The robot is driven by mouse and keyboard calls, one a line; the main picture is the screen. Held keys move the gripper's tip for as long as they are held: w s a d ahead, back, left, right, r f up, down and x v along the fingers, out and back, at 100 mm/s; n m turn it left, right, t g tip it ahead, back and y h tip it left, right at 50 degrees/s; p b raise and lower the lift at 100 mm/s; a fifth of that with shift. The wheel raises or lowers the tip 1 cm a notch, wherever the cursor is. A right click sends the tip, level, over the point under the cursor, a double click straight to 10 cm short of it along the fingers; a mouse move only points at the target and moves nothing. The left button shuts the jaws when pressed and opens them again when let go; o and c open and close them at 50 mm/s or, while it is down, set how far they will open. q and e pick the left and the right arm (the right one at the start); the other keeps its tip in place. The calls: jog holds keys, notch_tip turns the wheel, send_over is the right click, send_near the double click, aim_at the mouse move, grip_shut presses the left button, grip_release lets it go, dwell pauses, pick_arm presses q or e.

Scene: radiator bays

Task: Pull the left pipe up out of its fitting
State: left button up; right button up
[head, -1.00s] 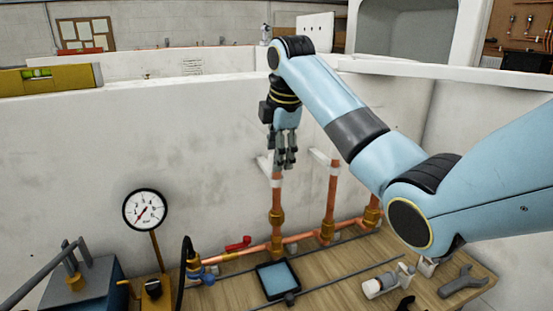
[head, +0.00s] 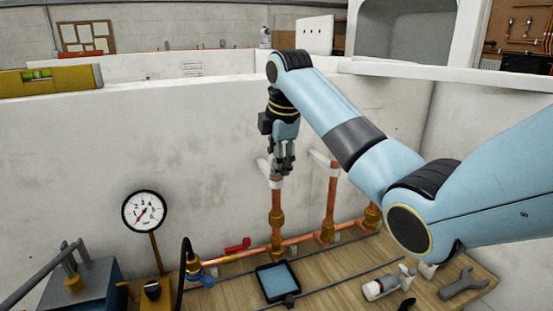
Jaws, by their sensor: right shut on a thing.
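The left pipe (head: 277,197) is an upright copper tube. Its lower end stands in a brass fitting (head: 277,218) on the copper pipe run along the wall. My right gripper (head: 282,173) points down from above and is shut on the left pipe at its top end. The fingers hide part of the pipe's top. The pipe looks upright and its lower end still meets the fitting. My left gripper is not in view.
A second upright pipe (head: 332,197) stands close on the right. A pressure gauge (head: 144,211) stands at left. A blue-topped tray (head: 278,282), a red-handled valve (head: 238,244) and a wrench (head: 463,284) are on the wooden bench. The white wall is close behind.

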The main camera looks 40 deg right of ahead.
jog(key=shift+w+r+p, duration=0.1)
jog(key=shift+r+p, duration=0.3)
jog(key=shift+r, duration=1.65)
jog(key=o, duration=0.5)
jog(key=shift+r, duration=0.15)
jog(key=o, duration=0.4)
jog(key=shift+w+f, duration=0.15)
jog(key=shift+f, duration=0.05)
jog(key=shift+s+r, duration=0.25)
jog(key=shift+r, duration=0.1)
jog(key=v, duration=0.6)
jog(key=shift+s+f, duration=0.1)
